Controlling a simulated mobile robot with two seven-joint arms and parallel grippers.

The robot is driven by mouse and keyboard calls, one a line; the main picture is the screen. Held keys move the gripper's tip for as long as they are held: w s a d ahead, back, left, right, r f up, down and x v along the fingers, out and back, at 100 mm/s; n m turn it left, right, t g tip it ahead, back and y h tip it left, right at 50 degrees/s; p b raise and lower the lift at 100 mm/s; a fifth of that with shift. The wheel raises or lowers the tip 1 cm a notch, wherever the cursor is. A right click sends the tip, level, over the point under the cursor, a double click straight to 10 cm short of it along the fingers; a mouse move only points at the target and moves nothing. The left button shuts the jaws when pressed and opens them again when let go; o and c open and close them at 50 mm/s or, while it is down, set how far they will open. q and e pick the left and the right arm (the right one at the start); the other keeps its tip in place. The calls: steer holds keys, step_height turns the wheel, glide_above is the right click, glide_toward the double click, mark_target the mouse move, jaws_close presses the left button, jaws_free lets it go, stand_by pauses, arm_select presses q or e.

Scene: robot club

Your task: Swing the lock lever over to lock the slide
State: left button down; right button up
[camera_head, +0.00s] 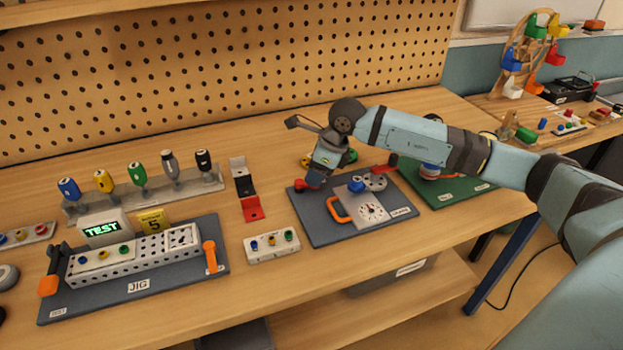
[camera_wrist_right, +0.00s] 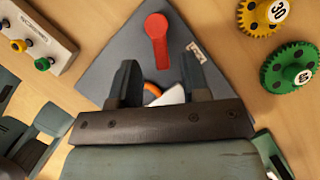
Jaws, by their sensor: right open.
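A red lever (camera_wrist_right: 157,38) lies on a dark grey board (camera_wrist_right: 115,62); in the right wrist view it has a round end and a straight arm. In the head view the lever's red end (camera_head: 300,184) shows at the board's left corner, partly hidden by my gripper. My right gripper (camera_wrist_right: 161,80) is open and empty, its two fingers spread to either side of the line of the lever, which lies just beyond the tips. An orange handle (camera_head: 337,210) and a light plate with a dial (camera_head: 371,211) sit on the same board (camera_head: 322,232). My left gripper is out of view.
A small button box (camera_head: 271,246) and a black-and-red bracket (camera_head: 245,189) stand left of the board. A green board (camera_head: 447,192) lies to its right. Yellow (camera_wrist_right: 262,14) and green (camera_wrist_right: 290,67) gears lie near the board. A jig (camera_head: 135,265) is at left.

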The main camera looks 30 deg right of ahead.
steer(key=shift+x, duration=1.35)
jaws_close()
steer(key=shift+n+b, duration=0.3)
steer(key=n, duration=0.1)
steer(key=n+g+b, duration=0.1)
steer(key=shift+w+d+f+n+y, duration=0.1)
steer(key=shift+w+d+n+y, duration=0.2)
steer(key=shift+w, duration=0.05)
steer(key=shift+w+d+n+g+y+b, duration=0.1)
steer(key=shift+w+n+g+y+b, duration=0.1)
steer(key=shift+n+g+b, duration=0.45)
steer(key=shift+w+n+g+y+b, duration=0.1)
steer(key=shift+w+n+b, duration=0.15)
steer(key=shift+n, duration=0.7)
jaws_free()
